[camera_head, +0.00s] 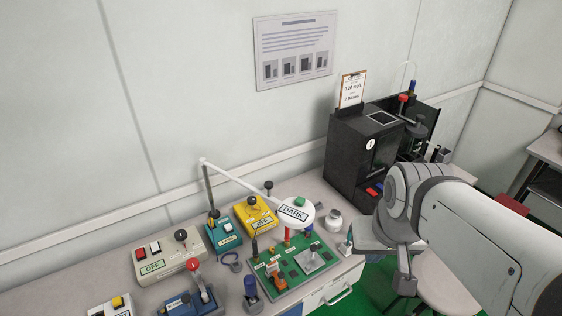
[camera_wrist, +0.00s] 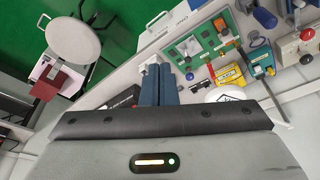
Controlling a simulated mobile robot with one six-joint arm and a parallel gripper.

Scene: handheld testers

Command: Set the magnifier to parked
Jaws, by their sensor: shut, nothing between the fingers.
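The magnifier (camera_head: 293,214) is a white round head on a long white arm, with a green cap on top and a label reading DARK. In the wrist view, part of the white head (camera_wrist: 224,95) shows just above my gripper's housing. My gripper (camera_wrist: 158,68) shows there as two blue fingers side by side, shut and empty. It is apart from the magnifier, to its right in the head view, where my arm hides most of the fingers.
A yellow box (camera_head: 255,216), a teal box (camera_head: 223,234) and a beige box marked OFF (camera_head: 168,257) stand behind and left of the board. A small white jar (camera_head: 333,220) sits right of the magnifier. A tall black machine (camera_head: 362,160) stands at the back right.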

